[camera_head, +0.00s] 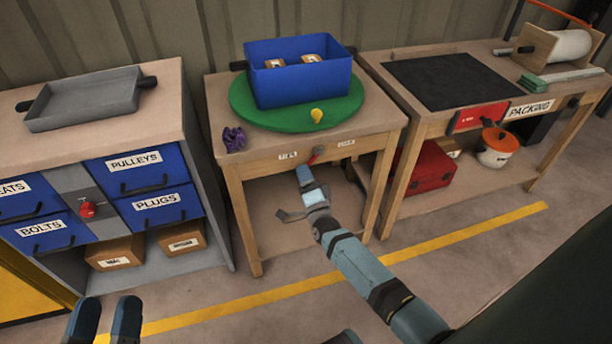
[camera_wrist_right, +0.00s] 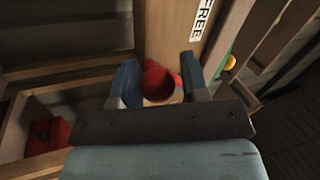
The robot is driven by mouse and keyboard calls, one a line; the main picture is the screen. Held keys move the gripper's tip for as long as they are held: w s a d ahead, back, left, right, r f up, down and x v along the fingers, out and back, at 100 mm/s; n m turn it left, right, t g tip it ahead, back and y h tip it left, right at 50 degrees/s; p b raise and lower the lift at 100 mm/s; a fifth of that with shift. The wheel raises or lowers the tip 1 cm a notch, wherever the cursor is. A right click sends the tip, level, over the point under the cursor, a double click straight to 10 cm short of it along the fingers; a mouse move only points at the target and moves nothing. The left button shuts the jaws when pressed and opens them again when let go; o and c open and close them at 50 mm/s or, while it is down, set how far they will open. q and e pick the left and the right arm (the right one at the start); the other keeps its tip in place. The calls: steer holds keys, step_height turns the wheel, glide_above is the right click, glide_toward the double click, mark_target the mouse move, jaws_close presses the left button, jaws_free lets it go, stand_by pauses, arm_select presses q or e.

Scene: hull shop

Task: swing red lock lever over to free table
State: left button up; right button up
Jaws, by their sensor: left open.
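The red lock lever (camera_head: 318,152) is on the front edge of the middle wooden table (camera_head: 371,114), between two small labels. In the right wrist view the FREE label (camera_wrist_right: 197,18) shows beyond its red round knob (camera_wrist_right: 159,82). My right gripper (camera_wrist_right: 160,84) is at the lever, one finger on each side of the knob. Whether the fingers press on it I cannot tell. In the head view this gripper (camera_head: 306,174) partly covers the lever, so its exact angle is unclear. My left gripper (camera_head: 105,318) is open and empty at the bottom left, well away from the table.
On the table, a green turntable (camera_head: 245,108) with a yellow pointer carries a blue bin (camera_head: 305,87) with boxes. A purple item (camera_head: 233,138) lies at the table's left corner. A drawer cabinet (camera_head: 141,172) stands left, a packing bench (camera_head: 400,52) right. The floor in front is clear.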

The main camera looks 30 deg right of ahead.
arm_select(q)
steer(key=shift+w+a+f+g+y+p, duration=0.15)
steer(key=shift+a+f+g+y+p, duration=0.25)
steer(key=shift+p, duration=0.85)
arm_select(e)
steer(key=v, duration=1.3)
steer(key=shift+s+f, duration=0.2)
steer(key=shift+s, duration=0.15)
arm_select(q)
steer(key=shift+r, duration=0.1)
